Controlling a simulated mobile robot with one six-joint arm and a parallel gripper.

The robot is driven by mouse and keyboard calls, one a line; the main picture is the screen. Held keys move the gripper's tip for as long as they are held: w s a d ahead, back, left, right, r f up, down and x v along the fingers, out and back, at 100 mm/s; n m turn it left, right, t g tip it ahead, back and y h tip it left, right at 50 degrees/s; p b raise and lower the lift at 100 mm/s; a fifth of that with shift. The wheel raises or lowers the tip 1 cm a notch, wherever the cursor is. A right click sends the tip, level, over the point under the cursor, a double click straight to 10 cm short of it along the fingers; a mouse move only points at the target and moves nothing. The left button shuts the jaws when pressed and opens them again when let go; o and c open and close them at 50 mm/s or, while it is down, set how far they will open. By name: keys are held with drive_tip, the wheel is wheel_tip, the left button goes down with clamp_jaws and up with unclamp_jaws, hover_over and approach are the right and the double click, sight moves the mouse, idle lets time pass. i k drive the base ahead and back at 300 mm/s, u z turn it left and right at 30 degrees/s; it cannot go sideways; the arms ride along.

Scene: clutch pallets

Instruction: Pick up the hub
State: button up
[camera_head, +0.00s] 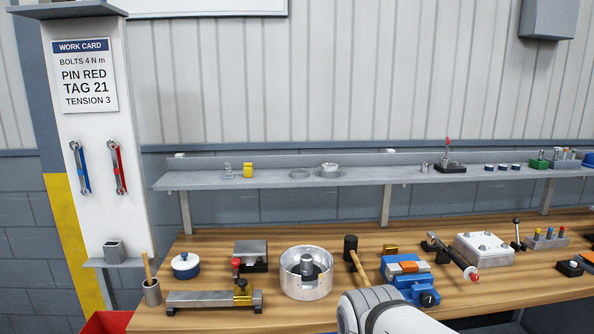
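A round, open metal housing (306,289) stands on the wooden bench near the middle. A grey cylindrical piece (307,263) rises at its centre, with dark parts around it; it may be the hub, but I cannot tell for sure. My pale arm link shows at the bottom edge, right of the housing. My gripper is not in view.
A black-headed mallet (354,256) and a blue vise (408,281) stand right of the housing. A metal fixture with a red knob (214,299) and a blue-banded pot (186,265) are on the left. The wooden bench (210,244) has bare patches between items.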

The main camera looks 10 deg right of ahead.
sight(328, 170)
drive_tip(key=u, duration=0.1)
drive_tip(key=k, duration=0.5)
drive_tip(key=z, duration=0.95)
drive_tip(key=i, duration=1.85)
drive_tip(key=u, duration=0.65)
